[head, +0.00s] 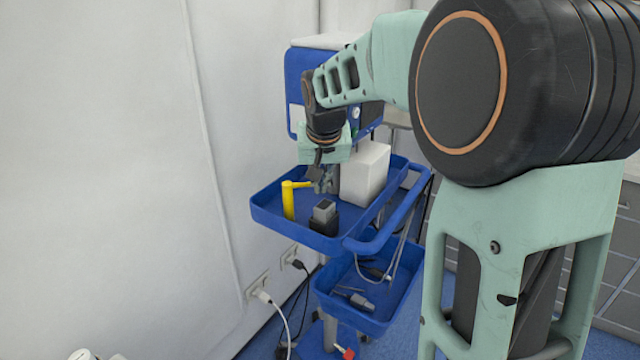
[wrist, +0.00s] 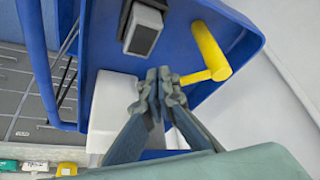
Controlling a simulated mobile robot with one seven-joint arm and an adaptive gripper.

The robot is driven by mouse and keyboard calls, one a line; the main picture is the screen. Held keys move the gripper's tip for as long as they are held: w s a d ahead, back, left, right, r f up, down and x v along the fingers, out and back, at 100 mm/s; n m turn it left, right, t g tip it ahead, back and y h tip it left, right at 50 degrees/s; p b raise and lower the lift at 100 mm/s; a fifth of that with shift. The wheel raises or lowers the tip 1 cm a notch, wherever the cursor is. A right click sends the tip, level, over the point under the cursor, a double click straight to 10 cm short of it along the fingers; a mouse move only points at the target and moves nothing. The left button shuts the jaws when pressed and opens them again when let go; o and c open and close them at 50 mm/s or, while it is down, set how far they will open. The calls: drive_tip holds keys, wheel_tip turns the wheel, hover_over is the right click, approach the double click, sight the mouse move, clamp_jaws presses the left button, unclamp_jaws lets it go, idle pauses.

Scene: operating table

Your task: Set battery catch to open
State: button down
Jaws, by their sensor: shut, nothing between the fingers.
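A yellow L-shaped lever (head: 288,202) stands upright on the blue tray, with its thin arm pointing right; I take it for the battery catch, though no label shows. It also shows in the wrist view (wrist: 208,48). A dark holder (head: 323,226) with a grey block (head: 325,209) in it stands to its right and nearer; the block also shows in the wrist view (wrist: 143,38). My gripper (head: 324,183) is shut and empty, by the free end of the yellow arm. In the wrist view its fingertips (wrist: 159,76) are together beside that end; I cannot tell whether they touch.
A white box (head: 366,174) stands on the blue tray (head: 270,216), close behind and right of my gripper. A blue-framed unit (head: 297,78) rises behind. A rail (head: 385,238) borders the tray's right front. A lower blue tray (head: 335,303) holds small tools. The wall is at left.

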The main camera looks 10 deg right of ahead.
drive_tip(key=shift+w+d+p, duration=0.2)
drive_tip(key=shift+w, duration=0.6)
drive_tip(key=shift+w+d+p, duration=0.2)
drive_tip(key=shift+w, duration=0.7)
